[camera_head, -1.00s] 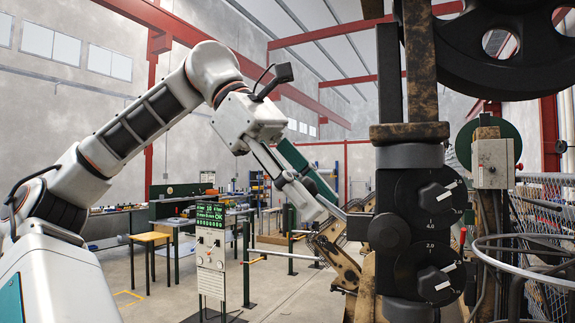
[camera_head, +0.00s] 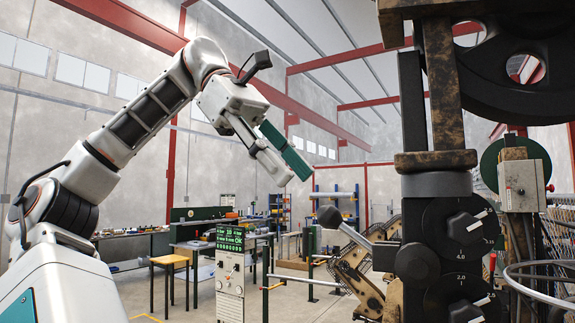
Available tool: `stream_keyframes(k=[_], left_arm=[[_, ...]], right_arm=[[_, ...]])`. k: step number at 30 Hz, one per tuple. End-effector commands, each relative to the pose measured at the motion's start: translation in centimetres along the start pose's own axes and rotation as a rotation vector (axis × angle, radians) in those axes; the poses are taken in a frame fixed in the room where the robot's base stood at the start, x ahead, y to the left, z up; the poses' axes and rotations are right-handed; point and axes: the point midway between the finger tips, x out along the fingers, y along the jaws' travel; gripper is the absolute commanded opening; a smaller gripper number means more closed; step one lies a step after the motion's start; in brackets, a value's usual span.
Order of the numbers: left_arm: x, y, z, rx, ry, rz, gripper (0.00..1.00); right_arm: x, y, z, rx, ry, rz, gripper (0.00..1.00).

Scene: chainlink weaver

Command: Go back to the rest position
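My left arm comes in from the left and bends down at its wrist. My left gripper (camera_head: 296,177) hangs in the air with one white and one green finger, their tips apart and nothing seen between them. Below and right of it, a lever with a dark ball knob (camera_head: 329,216) sticks out from the machine (camera_head: 448,215); the gripper is clear of the knob. My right gripper is not in view.
The machine with dials and a large black wheel (camera_head: 500,70) fills the right side. A control panel (camera_head: 230,275) with a green display stands at lower centre. Open air surrounds the gripper.

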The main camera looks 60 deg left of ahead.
Motion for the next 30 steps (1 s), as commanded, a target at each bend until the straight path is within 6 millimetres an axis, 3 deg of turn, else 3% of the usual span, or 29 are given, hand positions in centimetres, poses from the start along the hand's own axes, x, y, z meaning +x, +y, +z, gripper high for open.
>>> stream_keyframes(k=[11, 16, 20, 24, 30], left_arm=[[0.2, 0.2, -0.1, -0.002, -0.003, -0.004, 0.38], [3.0, 3.4, -1.3, -0.033, -0.061, -0.053, 0.38], [8.0, 7.8, -3.0, -0.104, -0.164, -0.124, 0.38], [15.1, 12.4, -5.3, -0.232, -0.311, -0.211, 0.38], [25.9, 16.9, -8.8, -0.502, -0.531, -0.323, 0.38]], right_arm=[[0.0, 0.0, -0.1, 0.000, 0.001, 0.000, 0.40], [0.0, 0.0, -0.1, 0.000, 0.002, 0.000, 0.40], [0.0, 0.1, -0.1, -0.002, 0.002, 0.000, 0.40], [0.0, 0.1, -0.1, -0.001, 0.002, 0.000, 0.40], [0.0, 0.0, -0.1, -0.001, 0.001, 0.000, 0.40]])
